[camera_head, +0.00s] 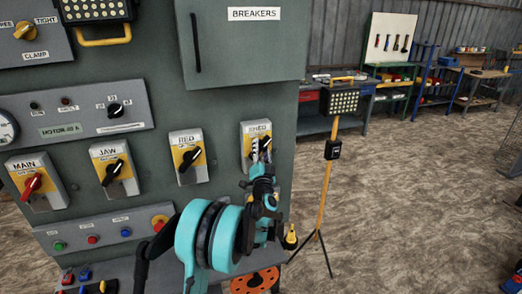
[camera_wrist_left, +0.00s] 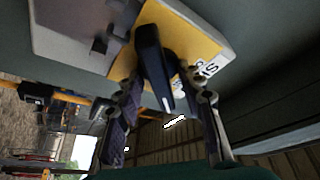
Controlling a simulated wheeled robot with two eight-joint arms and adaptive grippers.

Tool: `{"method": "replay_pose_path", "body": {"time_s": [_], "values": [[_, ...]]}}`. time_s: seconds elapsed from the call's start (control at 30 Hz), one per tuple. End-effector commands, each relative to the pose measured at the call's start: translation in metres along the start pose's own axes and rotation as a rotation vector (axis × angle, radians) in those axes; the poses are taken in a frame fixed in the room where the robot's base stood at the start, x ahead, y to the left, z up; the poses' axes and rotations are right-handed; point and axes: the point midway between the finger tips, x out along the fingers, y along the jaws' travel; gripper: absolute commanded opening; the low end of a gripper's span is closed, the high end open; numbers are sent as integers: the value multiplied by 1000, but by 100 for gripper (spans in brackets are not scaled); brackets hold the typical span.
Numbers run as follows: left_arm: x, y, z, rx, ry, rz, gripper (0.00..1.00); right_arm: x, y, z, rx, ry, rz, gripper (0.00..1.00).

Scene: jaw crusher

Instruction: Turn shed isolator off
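The shed isolator (camera_head: 247,131) is a grey box with a yellow plate and a black knob, at the right end of a row of isolators on the green cabinet. My left gripper (camera_head: 260,147) is right at it and hides most of the knob in the head view. In the left wrist view the black knob (camera_wrist_left: 153,60) stands between the two fingers of my left gripper (camera_wrist_left: 160,85), in front of the yellow plate (camera_wrist_left: 193,38). The fingertips are close to both sides of the knob; whether they press on it I cannot tell. My right gripper is not in view.
A yellow lamp stand (camera_head: 327,185) stands just right of the cabinet. Workbenches line the back wall.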

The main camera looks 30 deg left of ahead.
Motion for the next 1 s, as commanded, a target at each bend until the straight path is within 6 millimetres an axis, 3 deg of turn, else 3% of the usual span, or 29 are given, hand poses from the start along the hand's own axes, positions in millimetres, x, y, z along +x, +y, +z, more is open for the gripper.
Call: {"method": "replay_pose_path", "body": {"time_s": [0.13, 0.27, 0.67, 1.0], "values": [[0, 0, 0, 0, 0, 0, 35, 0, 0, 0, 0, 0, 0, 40], [0, 0, 0, 0, 0, 0, 1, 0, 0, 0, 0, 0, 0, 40], [-1, 1, 0, -28, 1, -11, 0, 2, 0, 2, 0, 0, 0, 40], [-1, 2, 1, -218, 0, -91, 0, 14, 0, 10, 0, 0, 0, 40]]}}
